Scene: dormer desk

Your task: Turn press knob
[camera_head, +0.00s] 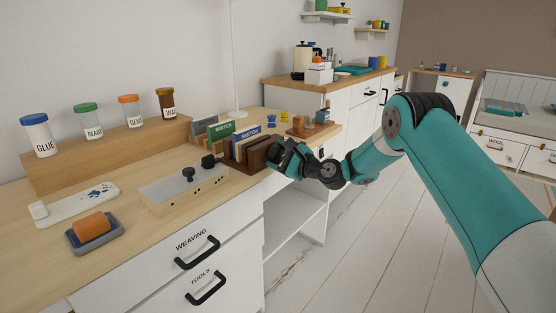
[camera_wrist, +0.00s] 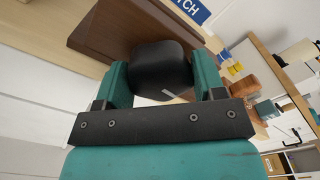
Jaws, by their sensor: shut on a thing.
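The press knob (camera_wrist: 160,62) is black and rounded. In the wrist view it sits between the two teal fingers of my gripper (camera_wrist: 162,78), which is shut on it. A pale mark shows at the knob's lower edge. The dark brown wooden press (camera_wrist: 118,30) lies just beyond the knob. In the head view the press (camera_head: 257,154) stands near the front edge of the desk, with my gripper (camera_head: 276,152) at its right end. There the gripper mostly hides the knob.
Upright labelled cards (camera_head: 220,130) stand just behind the press. A wooden box with black knobs (camera_head: 185,187) lies to its left. An orange block (camera_head: 91,226) rests on a grey tray nearer the front. Small blue and yellow pieces (camera_head: 271,120) stand behind. The floor right of the desk is clear.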

